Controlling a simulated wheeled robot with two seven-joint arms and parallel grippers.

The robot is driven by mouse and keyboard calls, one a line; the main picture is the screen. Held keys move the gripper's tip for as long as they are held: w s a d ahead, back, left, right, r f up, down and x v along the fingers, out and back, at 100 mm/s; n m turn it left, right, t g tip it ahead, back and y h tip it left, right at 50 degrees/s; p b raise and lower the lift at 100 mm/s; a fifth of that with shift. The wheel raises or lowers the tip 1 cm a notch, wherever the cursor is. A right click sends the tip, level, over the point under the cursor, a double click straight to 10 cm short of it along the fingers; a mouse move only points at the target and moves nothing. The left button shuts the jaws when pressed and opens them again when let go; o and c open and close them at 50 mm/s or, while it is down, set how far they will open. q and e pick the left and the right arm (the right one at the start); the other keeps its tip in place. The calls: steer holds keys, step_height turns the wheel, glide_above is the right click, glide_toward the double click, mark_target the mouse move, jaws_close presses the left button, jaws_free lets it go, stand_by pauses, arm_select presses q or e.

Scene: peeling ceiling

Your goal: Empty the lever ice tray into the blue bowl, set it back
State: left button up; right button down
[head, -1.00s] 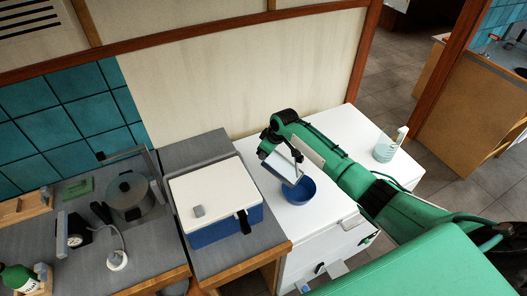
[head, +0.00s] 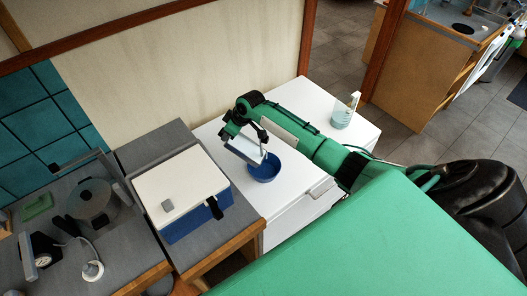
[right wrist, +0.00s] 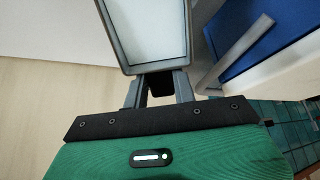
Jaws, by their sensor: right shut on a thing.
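The ice tray (head: 240,150) is a pale, flat panel with a grey rim, held steeply tilted just above and left of the blue bowl (head: 265,174). My right gripper (right wrist: 160,88) is shut on one end of the tray, which also shows in the right wrist view (right wrist: 155,35). The face seen there looks smooth and pale; I cannot tell whether ice is in the tray. The bowl stands upright on a white-topped unit (head: 285,202), its rim partly behind the tray. I cannot make out the bowl's contents or the lever. My left gripper is out of view.
A blue box with a white lid (head: 178,182) stands on the grey counter to the left. A wall rises behind.

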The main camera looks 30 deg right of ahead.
steer(key=shift+s+d+r+t+y, duration=0.2)
steer(key=shift+s+r+t, duration=0.1)
steer(key=shift+r, duration=0.2)
steer(key=shift+s+d+r+t+y, duration=0.15)
steer(key=shift+s+r+t+y, duration=0.1)
steer(key=shift+r, duration=0.25)
steer(key=shift+w+f, duration=0.1)
